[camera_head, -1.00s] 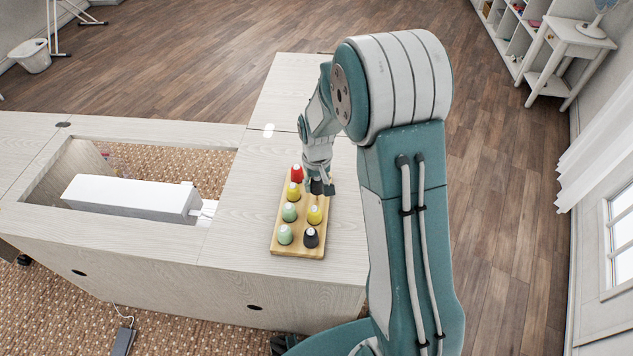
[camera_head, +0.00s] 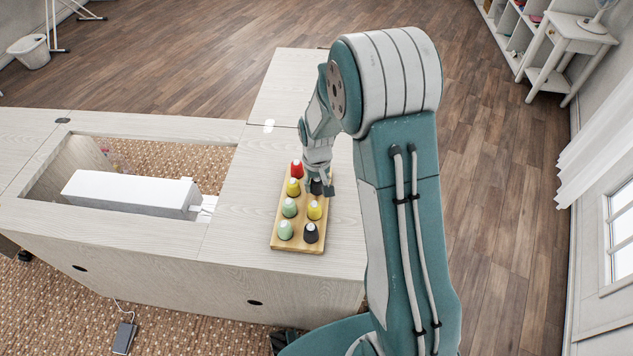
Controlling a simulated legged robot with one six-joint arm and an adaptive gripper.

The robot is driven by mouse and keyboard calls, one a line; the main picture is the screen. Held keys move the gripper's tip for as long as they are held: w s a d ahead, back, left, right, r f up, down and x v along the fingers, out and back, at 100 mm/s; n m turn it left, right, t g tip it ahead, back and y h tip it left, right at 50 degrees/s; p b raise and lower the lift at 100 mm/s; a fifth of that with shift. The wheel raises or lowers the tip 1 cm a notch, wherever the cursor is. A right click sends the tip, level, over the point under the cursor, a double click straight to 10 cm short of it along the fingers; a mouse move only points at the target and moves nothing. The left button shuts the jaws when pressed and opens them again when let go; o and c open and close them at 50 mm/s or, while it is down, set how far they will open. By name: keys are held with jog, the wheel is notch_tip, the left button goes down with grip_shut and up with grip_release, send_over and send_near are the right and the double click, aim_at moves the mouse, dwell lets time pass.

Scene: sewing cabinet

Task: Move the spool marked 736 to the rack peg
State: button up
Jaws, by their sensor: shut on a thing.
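My gripper (camera_head: 320,186) is at the far right part of the wooden spool rack (camera_head: 283,242). It is shut on a black spool (camera_head: 316,188), which it partly hides. The spool looks to be still at the rack, and I cannot tell whether its base is lifted. The rack also bears a red spool (camera_head: 297,168), two yellow spools (camera_head: 293,187) (camera_head: 314,210), two green spools (camera_head: 289,207) (camera_head: 285,230) and another black spool (camera_head: 311,232). The markings are too small to read, so I cannot tell which spool is 736. No empty peg shows clearly.
The rack stands on the pale wooden cabinet top (camera_head: 232,225). A white sewing machine (camera_head: 130,194) lies in the opening to the left. The cabinet top around the rack is mostly clear.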

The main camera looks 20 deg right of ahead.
jog(key=shift+f, duration=0.15)
jog(key=o, duration=0.9)
notch_tip(320, 180, up, 12)
jog(key=shift+f, duration=0.1)
dwell(0.6)
jog(key=s+r+t, duration=0.3)
jog(key=s+r, duration=0.7)
jog(key=r, duration=0.2)
jog(key=s+r+t, duration=0.1)
jog(key=s, duration=0.3)
jog(key=s+r, duration=0.2)
jog(key=s, duration=0.2)
jog(key=s+r+t, duration=0.1)
jog(key=s, duration=0.4)
jog(key=shift+s+r+m+t, duration=0.1)
jog(key=shift+r+m+t, duration=0.05)
jog(key=shift+m+t, duration=0.2)
